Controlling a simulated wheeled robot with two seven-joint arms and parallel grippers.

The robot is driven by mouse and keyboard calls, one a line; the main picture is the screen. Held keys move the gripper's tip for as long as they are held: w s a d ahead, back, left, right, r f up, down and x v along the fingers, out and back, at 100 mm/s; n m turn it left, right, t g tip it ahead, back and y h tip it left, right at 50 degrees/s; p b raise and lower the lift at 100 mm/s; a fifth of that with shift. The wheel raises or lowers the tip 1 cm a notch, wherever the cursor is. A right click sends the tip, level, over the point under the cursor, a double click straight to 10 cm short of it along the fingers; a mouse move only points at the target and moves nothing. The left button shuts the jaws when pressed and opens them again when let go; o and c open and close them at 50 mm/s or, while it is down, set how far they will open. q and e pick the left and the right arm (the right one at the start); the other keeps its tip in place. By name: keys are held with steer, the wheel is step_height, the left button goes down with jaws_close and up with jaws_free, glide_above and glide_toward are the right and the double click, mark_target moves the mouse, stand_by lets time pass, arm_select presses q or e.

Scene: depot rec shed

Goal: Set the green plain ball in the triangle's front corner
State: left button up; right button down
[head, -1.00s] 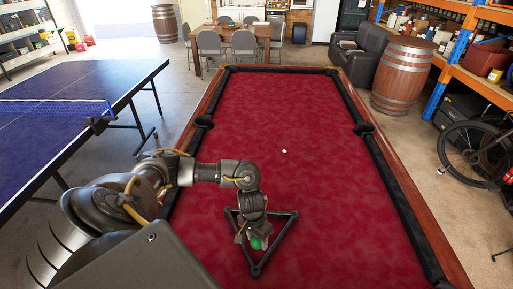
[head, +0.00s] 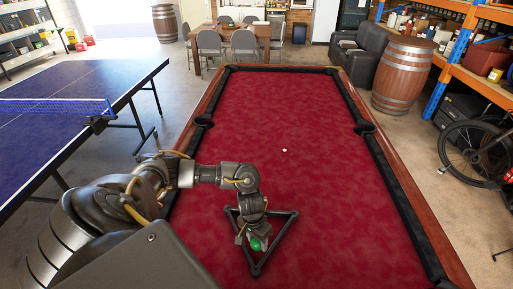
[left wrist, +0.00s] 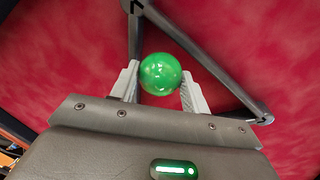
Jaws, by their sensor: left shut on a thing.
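The green plain ball (left wrist: 161,74) sits between the two pale fingers of my left gripper (left wrist: 160,88) in the left wrist view, with a finger touching each side. In the head view the green ball (head: 256,246) shows just below the left gripper (head: 254,240), partly covered by it. The black triangle (head: 276,241) lies on the red cloth, one corner pointing toward me. The ball is inside the triangle's outline in the head view, short of that near corner. Whether the ball touches the cloth I cannot tell. My right gripper is not in view.
The pool table's red cloth (head: 290,110) is clear apart from a small white ball (head: 284,150) beyond the triangle. Dark cushions and a wooden rim border it. A blue table-tennis table (head: 70,115) stands left, a barrel (head: 403,75) and a bicycle (head: 480,150) right.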

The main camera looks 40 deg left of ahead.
arm_select(q)
steer(key=shift+f+b, duration=0.4)
steer(key=shift+f, duration=0.5)
stand_by(0.4)
steer(key=o, duration=1.1)
steer(key=shift+o, duration=0.2)
steer(key=r, duration=0.3)
steer(key=a+r+p, duration=0.1)
steer(key=r, duration=0.6)
steer(key=shift+a+r, duration=0.1)
steer(key=shift+a, duration=0.05)
steer(key=shift+r, duration=0.3)
steer(key=shift+s+a, duration=0.1)
